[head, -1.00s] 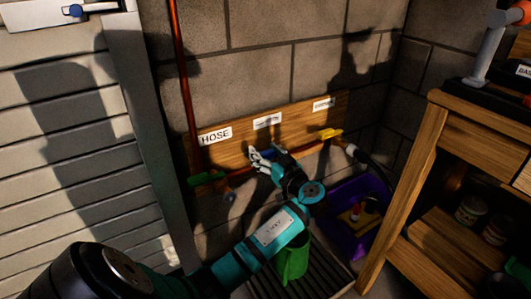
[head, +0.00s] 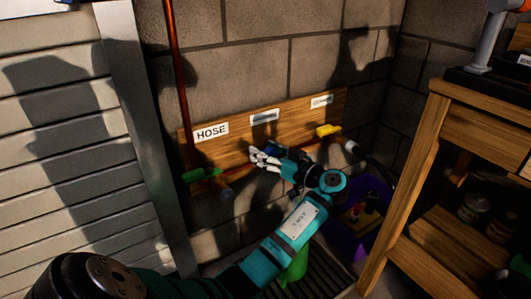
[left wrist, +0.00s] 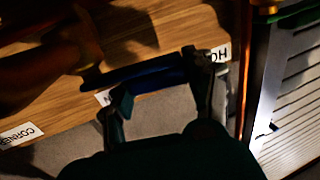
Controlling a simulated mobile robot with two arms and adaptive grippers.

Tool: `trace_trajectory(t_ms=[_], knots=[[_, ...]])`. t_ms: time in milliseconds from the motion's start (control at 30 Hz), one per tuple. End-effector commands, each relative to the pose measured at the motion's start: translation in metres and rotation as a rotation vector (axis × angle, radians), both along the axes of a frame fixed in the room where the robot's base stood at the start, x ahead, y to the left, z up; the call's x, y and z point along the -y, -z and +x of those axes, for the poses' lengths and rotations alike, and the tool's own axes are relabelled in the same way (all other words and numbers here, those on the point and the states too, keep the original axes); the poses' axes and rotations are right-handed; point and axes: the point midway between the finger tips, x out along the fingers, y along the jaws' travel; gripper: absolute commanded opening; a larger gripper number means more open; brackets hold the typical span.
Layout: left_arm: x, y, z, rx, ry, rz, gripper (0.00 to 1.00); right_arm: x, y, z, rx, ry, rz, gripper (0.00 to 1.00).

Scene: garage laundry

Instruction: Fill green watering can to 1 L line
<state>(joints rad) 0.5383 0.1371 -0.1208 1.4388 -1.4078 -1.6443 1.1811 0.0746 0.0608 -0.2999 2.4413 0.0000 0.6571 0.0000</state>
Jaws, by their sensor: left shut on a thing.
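The green watering can (head: 293,270) stands low on the slatted drain grate (head: 335,272) in the head view. My left arm hides most of it, and its 1 L line and any water inside cannot be seen. My left gripper (head: 264,159) is at the wooden tap board (head: 240,142), below the middle label. It is shut on a blue tap handle (head: 297,153). In the left wrist view the blue handle (left wrist: 145,74) lies across between the fingers (left wrist: 153,78). The spout below this tap is hidden. My right gripper is not in view.
A green tap handle (head: 200,175) sits under the HOSE label (head: 211,132), and a yellow one (head: 328,130) is at the right. A purple crate (head: 347,240) stands beside the grate. A wooden workbench (head: 430,150) bounds the right, a slatted door (head: 75,160) the left.

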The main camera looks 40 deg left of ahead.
Motion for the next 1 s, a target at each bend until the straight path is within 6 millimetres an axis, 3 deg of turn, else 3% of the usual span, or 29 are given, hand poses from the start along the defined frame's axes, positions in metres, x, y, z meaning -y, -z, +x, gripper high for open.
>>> trace_trajectory(t_ms=[33,67,233,500,633,1000], knots=[[0.0,0.0,0.0,0.002,0.001,0.0,0.0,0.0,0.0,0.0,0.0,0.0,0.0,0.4],[0.0,0.0,0.0,0.002,0.001,0.0,0.58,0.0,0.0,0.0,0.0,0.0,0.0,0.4],[0.0,0.0,0.0,0.001,0.001,0.0,0.79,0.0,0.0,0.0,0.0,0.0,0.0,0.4],[0.001,0.0,0.0,0.0,0.002,-0.001,0.79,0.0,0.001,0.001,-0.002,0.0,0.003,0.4],[0.011,0.001,0.0,0.0,0.004,-0.002,0.79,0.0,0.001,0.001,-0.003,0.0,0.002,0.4],[0.086,0.001,-0.002,0.0,0.004,-0.003,0.79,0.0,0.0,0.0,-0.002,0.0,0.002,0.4]])
